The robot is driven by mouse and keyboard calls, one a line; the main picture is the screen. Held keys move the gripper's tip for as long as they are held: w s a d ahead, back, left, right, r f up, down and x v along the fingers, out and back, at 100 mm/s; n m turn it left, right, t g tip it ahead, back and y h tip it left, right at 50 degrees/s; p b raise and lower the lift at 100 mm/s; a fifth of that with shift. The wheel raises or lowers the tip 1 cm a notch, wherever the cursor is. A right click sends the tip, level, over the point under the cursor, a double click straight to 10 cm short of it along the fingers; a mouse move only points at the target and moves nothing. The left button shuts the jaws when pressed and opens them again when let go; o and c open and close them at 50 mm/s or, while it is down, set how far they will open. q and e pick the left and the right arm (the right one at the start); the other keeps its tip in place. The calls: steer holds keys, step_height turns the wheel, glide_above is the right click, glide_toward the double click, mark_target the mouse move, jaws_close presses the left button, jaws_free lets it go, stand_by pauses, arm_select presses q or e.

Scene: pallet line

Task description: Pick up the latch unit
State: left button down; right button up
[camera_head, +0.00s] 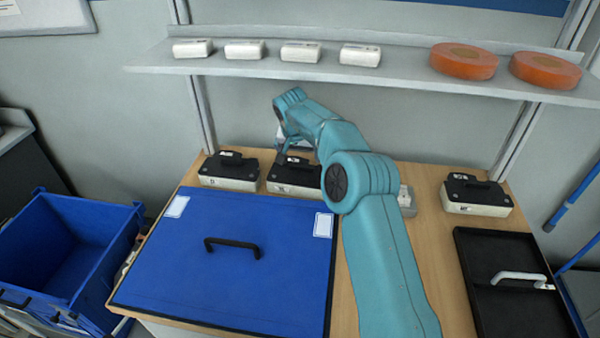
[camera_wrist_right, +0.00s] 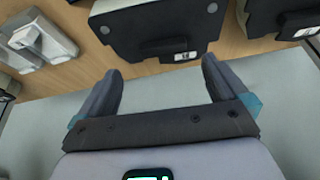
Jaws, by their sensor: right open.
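A grey unit with a pale raised latch-like part (camera_wrist_right: 40,42) lies on the wooden bench at the upper left of the right wrist view. In the head view only its edge (camera_head: 407,202) shows behind my right arm. I take it for the latch unit, but its label is not readable. My right gripper (camera_head: 283,147) is at the back of the bench, beside the middle black-topped box (camera_head: 292,178). In the wrist view its fingers (camera_wrist_right: 160,70) are apart and empty, with that box (camera_wrist_right: 158,28) just beyond them. My left gripper is out of view.
More black-topped boxes stand at the left (camera_head: 229,171) and right (camera_head: 475,197). A blue lid with a black handle (camera_head: 240,265) covers the front bench. A black tray (camera_head: 490,245) lies right, a blue crate (camera_head: 85,215) left. A shelf (camera_head: 370,76) runs above.

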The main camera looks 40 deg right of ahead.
mark_target(301, 167)
steer(key=shift+w+d+f, duration=0.3)
steer(key=shift+w+f, duration=0.35)
steer(key=shift+f, duration=0.1)
steer(key=shift+d+f+p, duration=0.1)
steer(key=shift+f+p, duration=0.25)
steer(key=shift+p, duration=0.05)
steer(key=p+x, duration=0.2)
steer(key=x, duration=0.3)
steer(key=shift+f, duration=0.2)
steer(key=shift+s+r, duration=0.1)
steer(key=shift+s, duration=0.15)
steer(key=shift+w, duration=0.1)
steer(key=c, duration=1.4)
steer(key=shift+c, duration=0.4)
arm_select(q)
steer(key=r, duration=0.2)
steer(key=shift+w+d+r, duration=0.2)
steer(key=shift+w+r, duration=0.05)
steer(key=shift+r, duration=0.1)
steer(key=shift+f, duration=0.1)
